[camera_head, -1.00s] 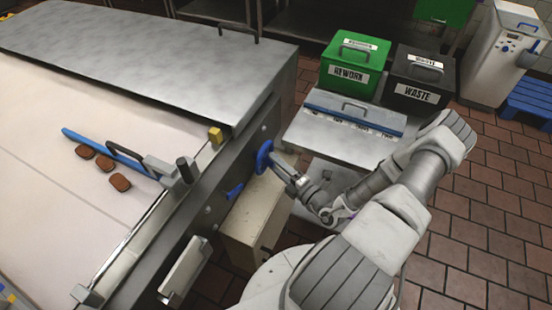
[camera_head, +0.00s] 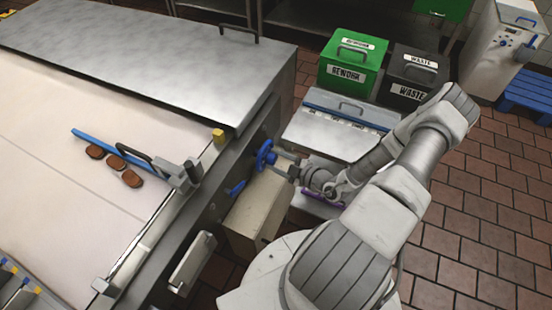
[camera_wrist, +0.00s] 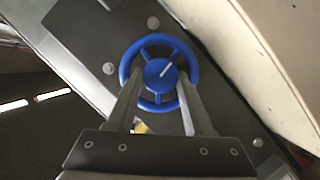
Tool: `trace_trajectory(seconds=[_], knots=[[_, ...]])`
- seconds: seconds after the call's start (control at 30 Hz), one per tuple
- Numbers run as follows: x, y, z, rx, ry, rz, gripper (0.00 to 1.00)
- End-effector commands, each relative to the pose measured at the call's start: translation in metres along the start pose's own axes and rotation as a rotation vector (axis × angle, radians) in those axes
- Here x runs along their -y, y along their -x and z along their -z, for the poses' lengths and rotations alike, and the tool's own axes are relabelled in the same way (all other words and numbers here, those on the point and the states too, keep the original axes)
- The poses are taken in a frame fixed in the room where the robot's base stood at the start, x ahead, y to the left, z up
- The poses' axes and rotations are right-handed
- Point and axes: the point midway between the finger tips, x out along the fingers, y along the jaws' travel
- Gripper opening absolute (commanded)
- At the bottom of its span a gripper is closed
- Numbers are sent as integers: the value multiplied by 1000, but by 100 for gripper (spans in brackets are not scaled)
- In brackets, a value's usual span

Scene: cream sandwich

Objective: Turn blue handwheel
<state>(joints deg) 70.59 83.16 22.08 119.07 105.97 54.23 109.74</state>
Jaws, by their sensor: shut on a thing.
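The blue handwheel (camera_head: 265,154) is mounted on the dark side panel of the conveyor machine. In the wrist view, the blue handwheel (camera_wrist: 158,73) faces me, with a round hub, spokes and a white line on the hub pointing up and right. My gripper (camera_head: 277,161) reaches the wheel from the right. In the wrist view, my gripper (camera_wrist: 160,92) has its two fingers spread across the wheel, one at each side of its lower part, and is shut on it. The fingers hide parts of the lower rim.
A smaller blue handle (camera_head: 235,188) sits below the wheel on the same panel. A beige box (camera_head: 257,205) stands close under it. A steel table (camera_head: 318,137) is right of the machine, with green rework (camera_head: 347,75) and black waste (camera_head: 409,88) bins behind.

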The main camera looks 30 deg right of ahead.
Motion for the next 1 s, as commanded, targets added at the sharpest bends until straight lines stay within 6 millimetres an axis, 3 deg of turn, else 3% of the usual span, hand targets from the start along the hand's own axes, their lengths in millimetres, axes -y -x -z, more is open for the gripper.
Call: trace_trajectory(seconds=[0.3, 0.8, 0.83, 1.0], knots=[[1, 0, 1, -1, -104, 48, 0], [1, 0, 1, -2, -122, 53, 0], [1, 0, 1, -2, -122, 53, 53], [0, 0, 1, -2, -121, 52, 82]])
